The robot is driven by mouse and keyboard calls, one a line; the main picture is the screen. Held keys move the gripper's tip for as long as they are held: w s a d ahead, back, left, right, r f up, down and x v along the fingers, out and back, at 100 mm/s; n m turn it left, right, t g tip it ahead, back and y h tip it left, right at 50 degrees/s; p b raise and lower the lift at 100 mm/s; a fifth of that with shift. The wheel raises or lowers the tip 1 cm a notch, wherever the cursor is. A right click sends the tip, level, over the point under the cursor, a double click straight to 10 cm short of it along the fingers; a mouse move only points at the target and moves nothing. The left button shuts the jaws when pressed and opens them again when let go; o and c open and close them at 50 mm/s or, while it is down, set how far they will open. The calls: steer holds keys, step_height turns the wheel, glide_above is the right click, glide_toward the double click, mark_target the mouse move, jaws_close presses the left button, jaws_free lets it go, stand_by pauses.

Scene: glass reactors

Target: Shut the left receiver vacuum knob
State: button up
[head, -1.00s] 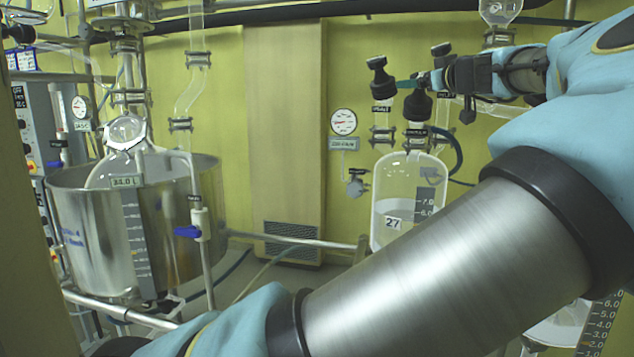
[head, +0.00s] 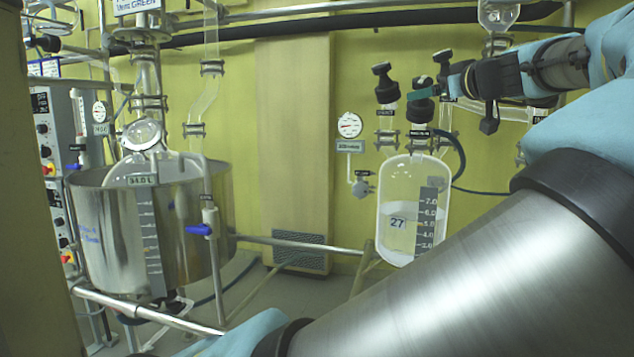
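The left receiver is a clear glass vessel marked 27 (head: 397,223), right of centre. Several black knobs stand above it. One knob (head: 420,110), on the neck with a small dark label that seems to read vacuum, is the closest to my gripper. My gripper (head: 423,93) comes in from the right, with its green fingertips at the top of this knob and overlapping it in the picture. I cannot tell whether they touch or grip it. The finger gap is too small to make out.
A round gauge (head: 350,125) and a small valve (head: 361,188) are on the wall. A steel tank (head: 110,235) with a blue-handled valve (head: 200,230) stands left. My arm covers the lower right.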

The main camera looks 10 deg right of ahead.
steer(key=w+a+f+g+y+p, duration=0.1)
steer(key=w+a+f+g, duration=0.2)
steer(key=w+a+f, duration=0.3)
steer(key=w+a+f+g+y+p, duration=0.1)
steer(key=w+a+f+g, duration=0.3)
steer(key=a+f, duration=1.1)
steer(key=shift+w+a+g+y, duration=0.3)
steer(key=shift+w+y, duration=0.2)
steer(key=shift+w, duration=0.5)
